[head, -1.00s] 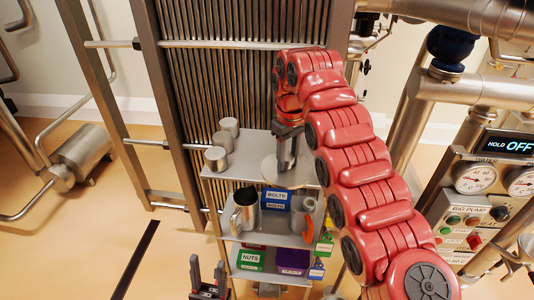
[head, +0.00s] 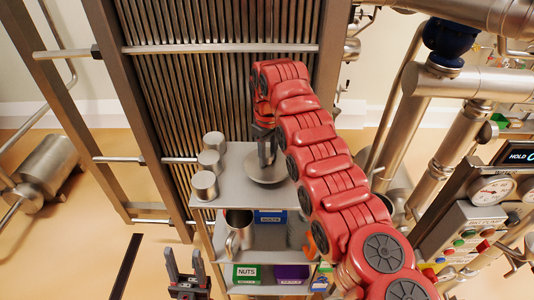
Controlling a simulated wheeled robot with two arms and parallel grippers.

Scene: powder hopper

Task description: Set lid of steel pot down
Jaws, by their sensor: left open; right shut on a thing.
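The lid is a round grey steel disc (head: 268,174) over the right part of the rack's top shelf. My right gripper (head: 266,158) points down and is shut on the lid's middle from above. I cannot tell whether the lid touches the shelf. Three plain steel cylinders (head: 204,185) stand along the left of that shelf; which of them, if any, is the steel pot is unclear. My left gripper (head: 187,268) is open and empty at the lower left, in front of the rack.
The top shelf (head: 236,192) has bare room between cylinders and lid. Below stand a steel jug (head: 238,232), a blue bin (head: 270,216), a green NUTS bin (head: 247,273) and a purple bin (head: 290,273). A ribbed panel (head: 190,90) rises behind; pipes and a control panel (head: 470,225) stand right.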

